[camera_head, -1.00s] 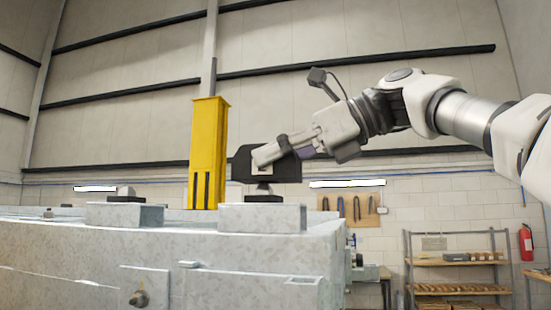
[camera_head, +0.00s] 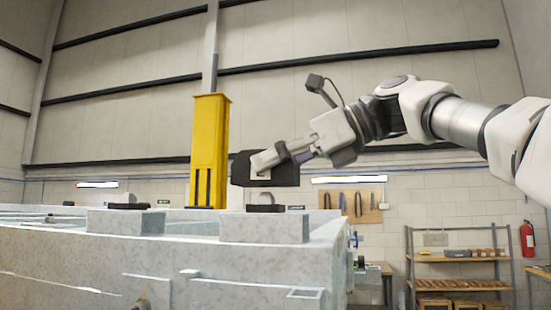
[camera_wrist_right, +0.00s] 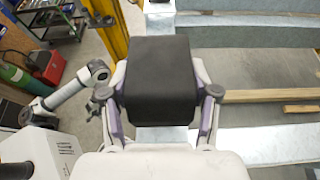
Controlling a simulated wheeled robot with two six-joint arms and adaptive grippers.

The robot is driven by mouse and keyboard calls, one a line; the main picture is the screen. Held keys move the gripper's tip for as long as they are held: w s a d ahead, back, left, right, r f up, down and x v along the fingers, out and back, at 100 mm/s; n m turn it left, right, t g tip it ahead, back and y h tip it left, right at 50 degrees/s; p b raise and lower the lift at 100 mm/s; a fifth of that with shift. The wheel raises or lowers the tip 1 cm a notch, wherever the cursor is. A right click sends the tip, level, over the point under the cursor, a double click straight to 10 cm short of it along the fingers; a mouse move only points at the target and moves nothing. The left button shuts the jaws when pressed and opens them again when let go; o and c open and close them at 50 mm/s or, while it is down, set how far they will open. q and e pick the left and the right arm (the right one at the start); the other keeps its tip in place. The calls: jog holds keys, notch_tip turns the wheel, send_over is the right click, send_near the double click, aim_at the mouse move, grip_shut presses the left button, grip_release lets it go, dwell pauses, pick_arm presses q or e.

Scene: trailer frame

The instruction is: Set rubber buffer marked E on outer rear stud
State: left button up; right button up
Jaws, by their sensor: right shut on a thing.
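My right gripper (camera_head: 272,164) is shut on a black block-shaped buffer (camera_head: 240,172). The buffer also shows in the right wrist view (camera_wrist_right: 160,80), between the two fingers of the right gripper (camera_wrist_right: 160,100). A pale patch shows on its side in the head view; no letter can be read. Below the buffer, a small dark fitting (camera_head: 266,200) sits on a grey metal block (camera_head: 265,228) of the trailer frame (camera_head: 240,262). The buffer looks just above this fitting; whether they touch cannot be told.
A yellow post (camera_head: 209,150) stands behind the frame. Another metal block (camera_head: 125,221) with a dark fitting (camera_head: 126,201) is to the left. Shelving (camera_head: 458,258) and a fire extinguisher (camera_head: 528,240) stand at the right. Wooden bars (camera_wrist_right: 270,96) lie right of the buffer.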

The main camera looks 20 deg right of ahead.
jog(key=shift+f, duration=0.15)
jog(key=shift+f+b, duration=1.25)
jog(key=shift+f, duration=0.05)
jog(key=o, duration=1.6)
jog(key=shift+s, duration=0.1)
